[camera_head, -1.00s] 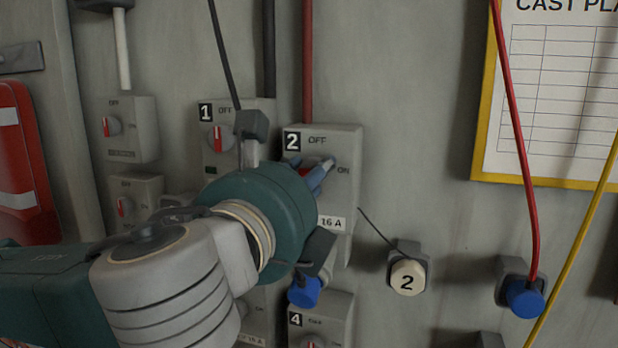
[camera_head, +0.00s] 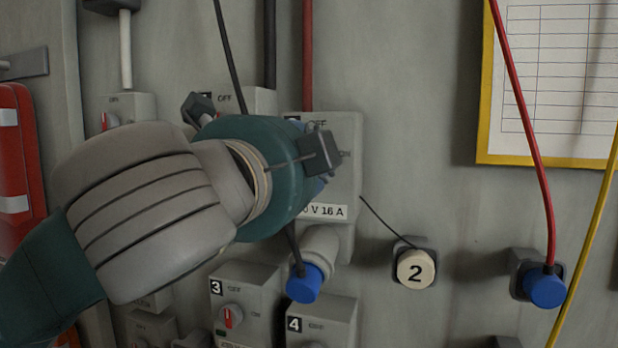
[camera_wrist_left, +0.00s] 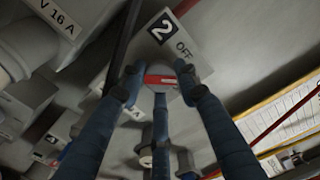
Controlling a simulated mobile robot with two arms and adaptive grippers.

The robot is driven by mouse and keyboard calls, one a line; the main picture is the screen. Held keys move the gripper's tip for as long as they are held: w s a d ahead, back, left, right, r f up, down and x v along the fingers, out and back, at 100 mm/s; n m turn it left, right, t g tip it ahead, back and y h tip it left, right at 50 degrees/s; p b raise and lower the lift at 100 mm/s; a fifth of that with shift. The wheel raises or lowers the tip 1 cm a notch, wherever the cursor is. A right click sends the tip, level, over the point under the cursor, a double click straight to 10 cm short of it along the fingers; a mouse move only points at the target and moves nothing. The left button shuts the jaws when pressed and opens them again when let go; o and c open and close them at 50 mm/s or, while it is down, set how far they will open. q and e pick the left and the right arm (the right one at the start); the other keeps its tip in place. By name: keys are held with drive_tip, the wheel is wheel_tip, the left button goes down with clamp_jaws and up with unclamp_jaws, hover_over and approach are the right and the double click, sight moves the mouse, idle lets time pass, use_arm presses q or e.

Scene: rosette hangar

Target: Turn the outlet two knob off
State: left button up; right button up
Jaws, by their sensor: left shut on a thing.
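The outlet two box (camera_head: 345,190) is grey, with a "2" and an OFF mark. It hangs on the wall and is partly hidden behind my left wrist in the head view. In the left wrist view, its "2" and "OFF" face (camera_wrist_left: 182,32) are clear. The outlet two knob (camera_wrist_left: 160,80) shows a red stripe lying across that picture, between my fingers. My left gripper (camera_wrist_left: 158,84) is shut on the knob, with blue fingers around it. In the head view, the fingertips and knob are mostly hidden. My right gripper is not in view.
Outlet three (camera_head: 245,296) and outlet four (camera_head: 322,322) sit below. A blue plug (camera_head: 304,284) hangs under outlet two. A cream cap marked 2 (camera_head: 415,268) and another blue plug (camera_head: 545,288) are to the right. Red (camera_head: 525,130) and yellow cables hang at right.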

use_arm(q)
drive_tip(key=shift+f+n+b, duration=0.2)
drive_tip(key=shift+n+b, duration=3.1)
drive_tip(key=shift+n, duration=1)
drive_tip(key=shift+r, duration=0.1)
drive_tip(key=o, duration=1.1)
drive_tip(key=shift+o, duration=0.2)
drive_tip(key=shift+s+r, duration=0.1)
